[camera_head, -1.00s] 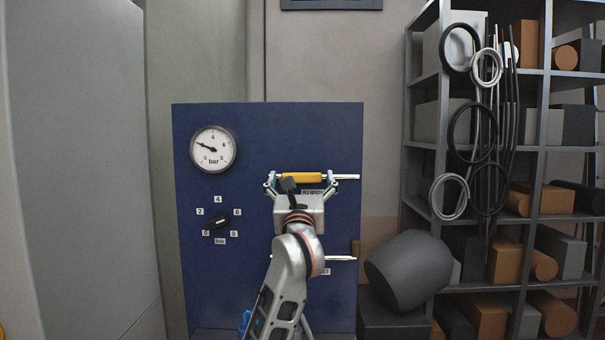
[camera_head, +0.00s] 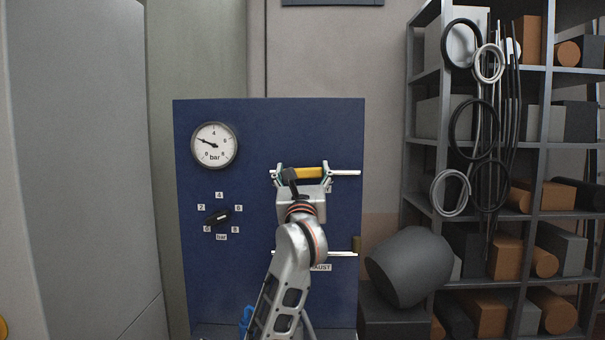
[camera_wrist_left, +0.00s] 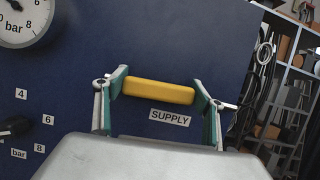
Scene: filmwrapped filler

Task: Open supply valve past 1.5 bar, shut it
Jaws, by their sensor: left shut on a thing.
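The yellow supply valve handle (camera_head: 309,172) lies across the blue panel on a pale pipe. In the left wrist view the yellow handle (camera_wrist_left: 158,91) lies nearly level above the SUPPLY label (camera_wrist_left: 170,117). My left gripper (camera_head: 301,176) is shut on it, one finger at each end, as the left wrist view also shows (camera_wrist_left: 160,92). The pressure gauge (camera_head: 214,146) is at the panel's upper left. Its needle points up and left, near where 2 would be. My right gripper is not in view.
A black knob (camera_head: 218,217) with a numbered bar scale sits below the gauge. A lower pipe (camera_head: 343,253) has an EXHAUST label, partly hidden by my arm. A dark grey drum-like object (camera_head: 409,266) and a loaded shelf (camera_head: 537,147) stand to the right.

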